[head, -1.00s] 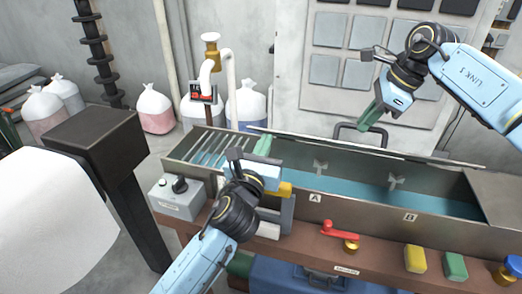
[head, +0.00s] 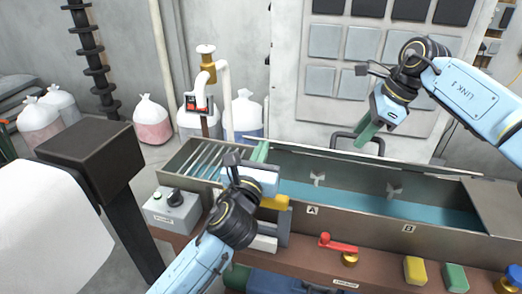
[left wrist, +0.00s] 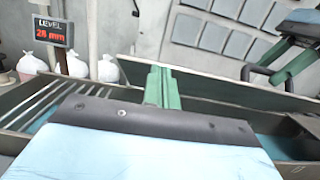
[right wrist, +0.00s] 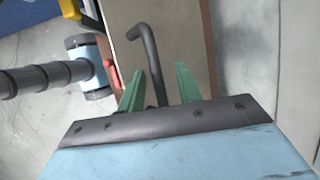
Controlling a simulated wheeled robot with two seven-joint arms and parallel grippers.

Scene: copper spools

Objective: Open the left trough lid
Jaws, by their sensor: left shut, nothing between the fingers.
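The long metal trough (head: 360,212) holds blue-green liquid. Its lid (head: 430,168) stands raised along the back edge; the left wrist view shows the lid's grey inner face (left wrist: 215,88). A black bent handle (head: 378,141) shows behind the lid's top edge, and in the right wrist view (right wrist: 148,45). My left gripper (head: 260,151) is shut and empty above the trough's left part, in front of the lid. My right gripper (head: 367,134) is open beside the handle; its fingers (right wrist: 158,88) are apart. I cannot tell whether they touch the handle.
A grey control box (head: 172,208) stands at the trough's left end. A red lever (head: 338,245), yellow block (head: 415,270) and green block (head: 455,277) sit along the front ledge. A slatted grate (head: 205,160) covers the trough's left end.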

